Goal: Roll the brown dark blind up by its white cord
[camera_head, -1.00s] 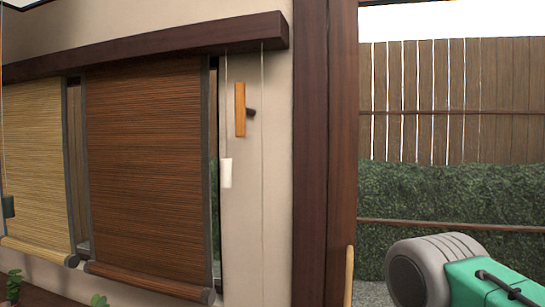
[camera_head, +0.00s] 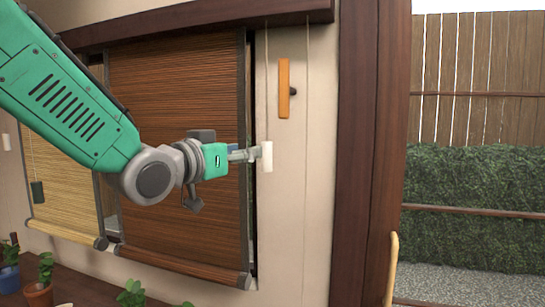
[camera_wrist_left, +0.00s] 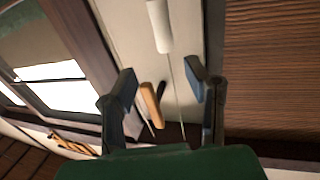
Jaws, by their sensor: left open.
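The brown dark blind (camera_head: 175,190) hangs down over the window in the head view; its slats also show at the right of the left wrist view (camera_wrist_left: 275,70). Its white cord pull (camera_head: 267,159) hangs beside its right edge. My left gripper (camera_head: 254,153) comes in from the left across the blind, its fingertips at the pull. In the left wrist view the gripper (camera_wrist_left: 160,82) is open, with the white pull (camera_wrist_left: 160,27) beyond the fingertips and the thin cord running between the fingers. I cannot tell whether they touch. My right gripper is out of view.
A wooden cleat (camera_head: 284,88) is on the wall just above right of the pull, beside another thin cord. A straw-coloured blind (camera_head: 60,190) with a dark green pull (camera_head: 37,192) hangs at the left. Potted plants (camera_head: 40,292) stand below. A dark post (camera_head: 365,150) is at the right.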

